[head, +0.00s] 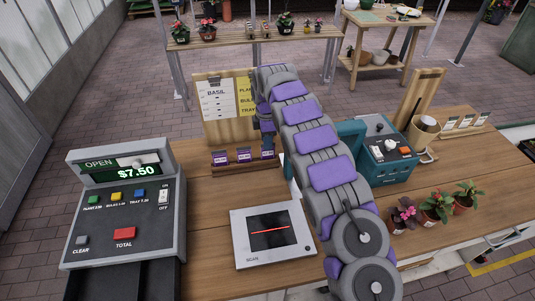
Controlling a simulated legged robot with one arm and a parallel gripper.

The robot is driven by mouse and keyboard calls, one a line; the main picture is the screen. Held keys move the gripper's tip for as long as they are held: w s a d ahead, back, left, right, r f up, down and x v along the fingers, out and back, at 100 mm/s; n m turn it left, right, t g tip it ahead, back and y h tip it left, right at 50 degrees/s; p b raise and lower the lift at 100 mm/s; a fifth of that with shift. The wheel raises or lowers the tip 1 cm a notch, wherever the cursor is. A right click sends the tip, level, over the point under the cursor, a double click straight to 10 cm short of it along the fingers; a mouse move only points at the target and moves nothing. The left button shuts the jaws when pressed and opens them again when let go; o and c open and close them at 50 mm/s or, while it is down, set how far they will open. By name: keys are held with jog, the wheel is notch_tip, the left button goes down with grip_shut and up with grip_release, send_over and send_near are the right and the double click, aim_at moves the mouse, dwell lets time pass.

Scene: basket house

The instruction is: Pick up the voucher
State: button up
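I cannot say for sure which thing is the voucher. Small purple-and-white cards (243,155) stand in a low wooden rack at the foot of the board with the BASIL sheet. A thin white sliver (281,159) shows beside my arm, left of the teal machine (385,150); most of it is hidden. My arm reaches up the middle of the head view and bends down at its far end. The wrist end (267,127) hangs above the right end of the card rack. My gripper's fingers are small and partly hidden, so their opening and contents cannot be made out.
A cash register (125,205) reading $7.50 stands at left. A scanner pad (272,235) with a red line lies in front. Potted plants (436,207) and another card stand (465,123) are at right. Bare counter (207,205) lies between register and scanner.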

aim_at(268, 153)
jog(key=shift+w+d+f+b, duration=0.1)
jog(key=shift+f+b, duration=0.3)
jog(key=shift+f, duration=1.1)
jog(key=shift+w+d+f+b, duration=0.1)
jog(key=shift+f+b, duration=0.25)
jog(key=shift+f, duration=1.1)
jog(key=shift+c, duration=0.2)
grip_shut()
